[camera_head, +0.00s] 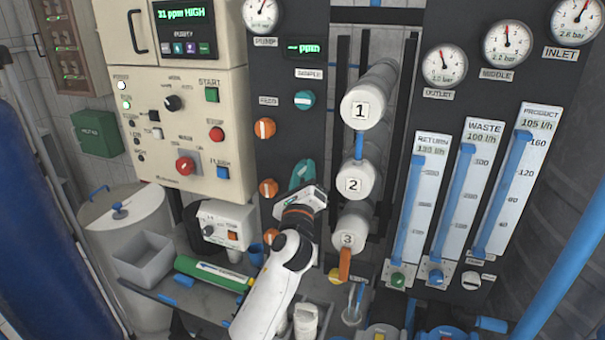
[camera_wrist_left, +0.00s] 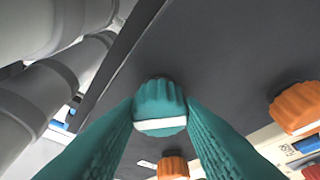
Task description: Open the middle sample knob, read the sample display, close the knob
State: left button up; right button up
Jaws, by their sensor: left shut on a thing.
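My left gripper (camera_head: 303,172) reaches up to the dark panel below the upper teal knob. In the left wrist view its two teal fingers stand on both sides of a teal knob (camera_wrist_left: 158,97), shut on it. A white mark runs across the knob's near edge. In the head view my gripper and wrist largely hide this knob. Another teal knob (camera_head: 304,100) sits above it, under the SAMPLE label. The small sample display (camera_head: 305,49) is lit green and ends in "ppm"; its value is not readable. My right gripper is not in view.
Orange knobs (camera_head: 265,129) run down the panel's left side. White cylinders (camera_head: 362,110) numbered 1, 2 and 3 stand just right of my gripper. A cream control box (camera_head: 185,100) is at the left, flow tubes (camera_head: 462,190) at the right. A bench with a green bottle (camera_head: 213,273) lies below.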

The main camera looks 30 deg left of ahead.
pick_arm(q)
jog(key=n+g, duration=0.1)
jog(key=n, duration=0.1)
jog(key=n+y+p, duration=0.1)
jog(key=n, duration=0.1)
jog(key=shift+d+r+n+g+p, duration=0.1)
jog(key=shift+r+n+g+p, duration=0.1)
jog(key=shift+n+g+p, duration=1)
jog(key=shift+n+p, duration=0.2)
jog(key=shift+n, duration=1)
jog(key=o, duration=1)
jog(key=r+b+v, duration=0.1)
jog(key=b+v, duration=0.2)
jog(key=v, duration=0.9)
jog(key=shift+f, duration=0.45)
